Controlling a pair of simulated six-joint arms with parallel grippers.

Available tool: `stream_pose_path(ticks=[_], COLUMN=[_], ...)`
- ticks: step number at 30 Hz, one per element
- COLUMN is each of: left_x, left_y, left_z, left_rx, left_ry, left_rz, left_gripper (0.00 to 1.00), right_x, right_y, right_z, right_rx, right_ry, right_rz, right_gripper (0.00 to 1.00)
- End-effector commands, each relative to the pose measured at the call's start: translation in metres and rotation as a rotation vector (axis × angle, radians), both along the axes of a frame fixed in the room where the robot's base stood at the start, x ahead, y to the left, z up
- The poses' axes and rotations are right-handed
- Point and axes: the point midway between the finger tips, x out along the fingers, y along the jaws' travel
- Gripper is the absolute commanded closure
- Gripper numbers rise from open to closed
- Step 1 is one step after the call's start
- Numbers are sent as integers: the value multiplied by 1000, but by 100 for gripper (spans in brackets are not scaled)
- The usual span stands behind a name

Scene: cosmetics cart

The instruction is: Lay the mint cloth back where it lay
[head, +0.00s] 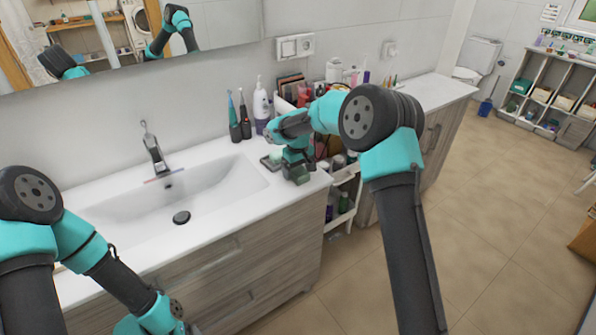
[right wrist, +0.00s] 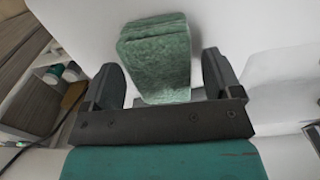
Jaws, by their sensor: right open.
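The mint cloth (right wrist: 155,58) is a folded, mottled green pad with layered edges, seen in the right wrist view against the white countertop. My right gripper (right wrist: 160,82) is open, with one dark finger on each side of the cloth's near end. A gap shows between the cloth and each finger. In the head view my right gripper (head: 297,174) points down at the right front corner of the sink counter, and I cannot clearly separate the cloth from it there. My left arm comes in at the lower left, and its gripper is out of the picture.
A small dish (head: 271,161) sits just left of my right gripper. Toothbrushes (head: 239,118) and a white bottle (head: 261,106) stand behind it. A cart (head: 345,200) with bottles stands to the right of the counter. The sink basin (head: 190,190) is clear.

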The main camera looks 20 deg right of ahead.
Motion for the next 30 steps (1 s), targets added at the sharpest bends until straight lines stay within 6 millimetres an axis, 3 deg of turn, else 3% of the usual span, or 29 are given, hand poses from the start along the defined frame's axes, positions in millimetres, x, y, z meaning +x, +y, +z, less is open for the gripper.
stream_pose_path(ticks=[18, 24, 30], left_x=[0, 0, 0], left_y=[0, 0, 0], left_z=[0, 0, 0], left_rx=[0, 0, 0], left_ry=[0, 0, 0], left_rz=[0, 0, 0], left_gripper=[26, 26, 26], right_x=[0, -1, -1], right_y=[0, 0, 0], right_z=[102, 116, 118], right_rx=[0, 0, 0], right_ry=[-4, 0, 0], right_rz=[0, 0, 0], right_gripper=[16, 16, 16])
